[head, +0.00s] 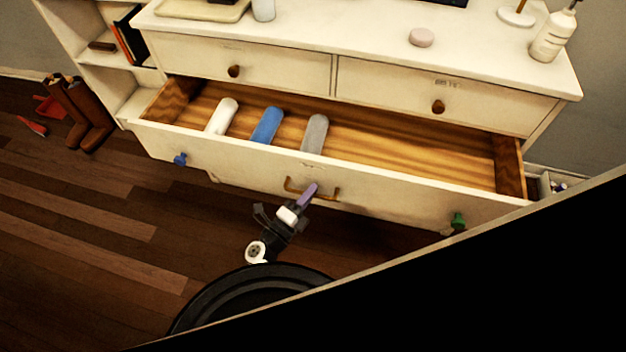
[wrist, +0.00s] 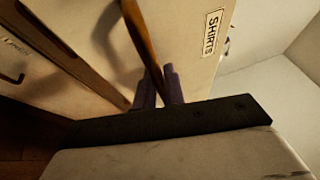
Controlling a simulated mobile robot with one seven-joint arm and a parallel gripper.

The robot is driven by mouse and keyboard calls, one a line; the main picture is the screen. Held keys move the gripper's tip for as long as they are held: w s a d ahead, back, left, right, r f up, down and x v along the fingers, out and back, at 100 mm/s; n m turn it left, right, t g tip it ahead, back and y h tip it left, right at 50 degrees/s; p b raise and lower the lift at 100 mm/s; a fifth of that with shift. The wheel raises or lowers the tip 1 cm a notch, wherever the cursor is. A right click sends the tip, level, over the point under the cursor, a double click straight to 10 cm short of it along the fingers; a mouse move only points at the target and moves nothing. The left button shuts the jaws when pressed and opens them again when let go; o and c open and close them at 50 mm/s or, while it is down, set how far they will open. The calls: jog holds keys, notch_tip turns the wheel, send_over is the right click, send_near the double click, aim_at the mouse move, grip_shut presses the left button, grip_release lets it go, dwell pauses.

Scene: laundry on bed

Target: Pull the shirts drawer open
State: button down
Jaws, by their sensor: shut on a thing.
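The wide cream drawer (head: 400,195) under the two small top drawers stands pulled out, its wooden inside showing. White (head: 222,117), blue (head: 267,126) and grey (head: 315,134) rolls lie in its left half. Its front has a bronze bar handle (head: 292,187) in the middle, a blue knob (head: 180,159) and a green knob (head: 458,221). In the wrist view a SHIRTS label (wrist: 212,33) sits beside the bar handle (wrist: 144,42). My gripper (head: 309,190) is shut on the handle; its purple fingers (wrist: 164,86) straddle the bar there.
Two closed drawers with round knobs (head: 234,71) (head: 438,106) are above. The dresser top (head: 350,35) holds a pink round item (head: 422,37) and a pump bottle (head: 553,36). Brown boots (head: 88,115) stand at the left. The wooden floor (head: 95,210) in front is clear.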

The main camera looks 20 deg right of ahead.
jog(key=shift+s+a, duration=0.65)
jog(key=shift+s, duration=0.25)
jog(key=c, duration=1.5)
grip_release()
